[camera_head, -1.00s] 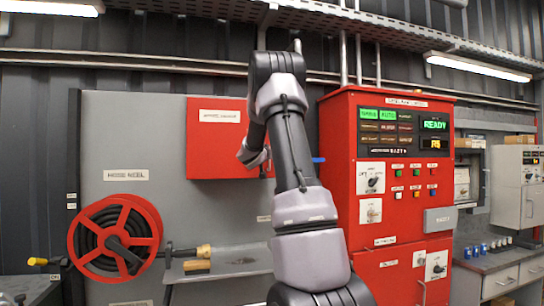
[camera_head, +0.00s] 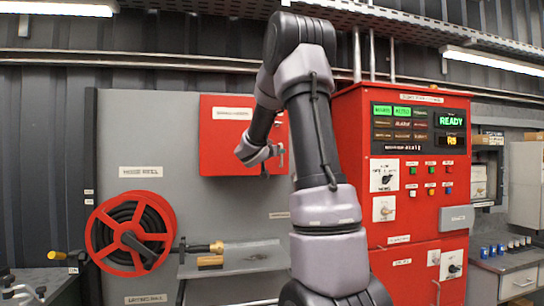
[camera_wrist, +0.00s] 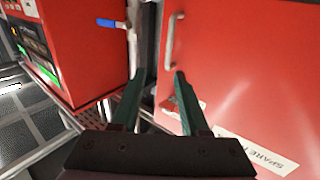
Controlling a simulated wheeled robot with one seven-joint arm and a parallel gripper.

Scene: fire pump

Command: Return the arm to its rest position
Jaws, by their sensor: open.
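My arm rises in the middle of the head view, bent at the top. Its end hangs down at the left of the bend, in front of the red wall cabinet (camera_head: 222,150). My gripper (camera_wrist: 157,80) shows in the wrist view with its two green fingers apart and nothing between them. The cabinet door with its metal handle (camera_wrist: 174,40) lies just beyond the fingers. I cannot tell the exact gap between fingertips and door.
The red control panel (camera_head: 418,215) with a lit READY display stands right of my arm. A red hose reel (camera_head: 130,235) and a grey shelf (camera_head: 235,262) with a nozzle are at lower left. A blue-handled lever (camera_wrist: 110,23) shows in the wrist view. Several blue-and-white items (camera_head: 500,247) stand on the right counter.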

